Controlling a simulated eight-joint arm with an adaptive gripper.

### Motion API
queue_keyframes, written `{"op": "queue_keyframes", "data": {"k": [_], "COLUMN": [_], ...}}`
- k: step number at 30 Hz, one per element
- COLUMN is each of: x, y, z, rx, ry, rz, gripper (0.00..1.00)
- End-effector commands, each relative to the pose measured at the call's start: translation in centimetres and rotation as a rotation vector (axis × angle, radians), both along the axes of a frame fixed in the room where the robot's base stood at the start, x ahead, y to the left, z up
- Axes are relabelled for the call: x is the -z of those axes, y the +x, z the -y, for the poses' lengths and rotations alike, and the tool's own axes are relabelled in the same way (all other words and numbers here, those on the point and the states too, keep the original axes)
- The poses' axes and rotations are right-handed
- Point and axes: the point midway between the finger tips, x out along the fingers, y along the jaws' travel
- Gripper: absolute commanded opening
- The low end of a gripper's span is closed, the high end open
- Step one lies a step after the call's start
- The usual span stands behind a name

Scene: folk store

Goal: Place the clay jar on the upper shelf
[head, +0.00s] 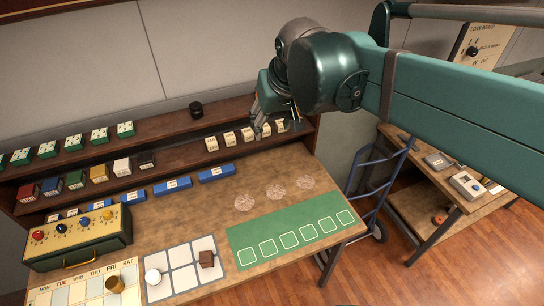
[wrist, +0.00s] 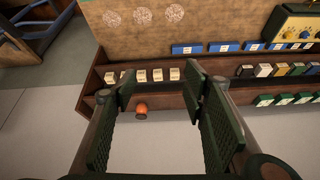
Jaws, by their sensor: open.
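The orange-brown clay jar (wrist: 141,110) shows in the wrist view, and it appears to stand on the upper shelf (wrist: 172,101) near the wall. In the head view I cannot make the jar out; my gripper and arm cover that end of the upper shelf (head: 165,121). My gripper (wrist: 160,92) is open. Its two fingers are wide apart, with the jar between them in the picture, closer to the left finger, and a visible gap around it. In the head view my gripper (head: 275,124) hangs at the shelves' right end.
A black round pot (head: 196,109) and green-white boxes (head: 73,142) stand on the upper shelf. Cream blocks (head: 229,138) line the shelf below, near my fingers. The table holds a green mat (head: 240,236), a control box (head: 80,237) and a gold cup (head: 115,284).

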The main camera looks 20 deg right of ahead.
Motion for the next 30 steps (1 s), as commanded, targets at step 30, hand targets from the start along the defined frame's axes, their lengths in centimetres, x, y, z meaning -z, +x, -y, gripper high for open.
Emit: {"op": "queue_keyframes", "data": {"k": [30], "x": [7.9], "y": [-10.4], "z": [-1.7], "rx": [-0.088], "ry": [-0.036], "rz": [0.151], "gripper": [0.44]}}
